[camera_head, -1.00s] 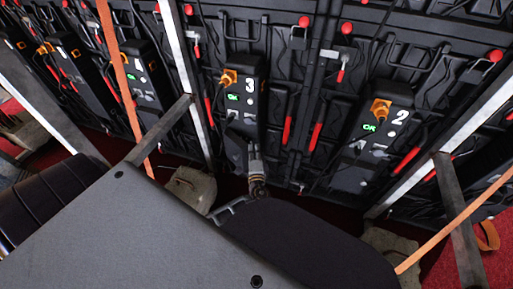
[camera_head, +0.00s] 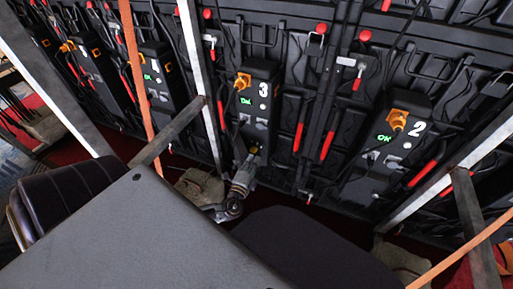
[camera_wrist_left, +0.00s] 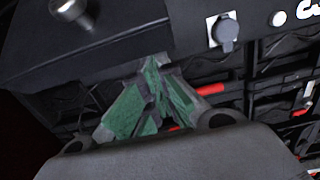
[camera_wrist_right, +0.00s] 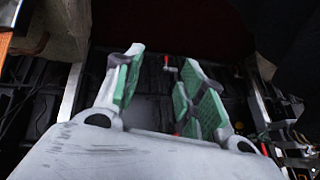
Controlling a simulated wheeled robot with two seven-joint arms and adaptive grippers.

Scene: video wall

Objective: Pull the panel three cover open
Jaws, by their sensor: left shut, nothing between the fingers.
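Panel three (camera_head: 258,90) is a black box marked 3 in the head view, with an orange plug on top and a green display. Grey fittings sit on its lower part. In the left wrist view a grey flap cover (camera_wrist_left: 228,38) sits on a light square plate on a black box. My left gripper (camera_head: 252,152) is at the lower end of panel three. Its green-padded fingers (camera_wrist_left: 156,65) are shut and empty, below and left of that flap. My right gripper (camera_wrist_right: 160,65) shows only in its wrist view, open and empty.
Panel two (camera_head: 393,145) stands to the right, and other similar boxes (camera_head: 155,80) to the left. Metal struts (camera_head: 200,85) and orange straps (camera_head: 135,75) cross in front of the wall. Red handles (camera_head: 300,125) stick out between the panels. A sandbag (camera_head: 198,187) lies below.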

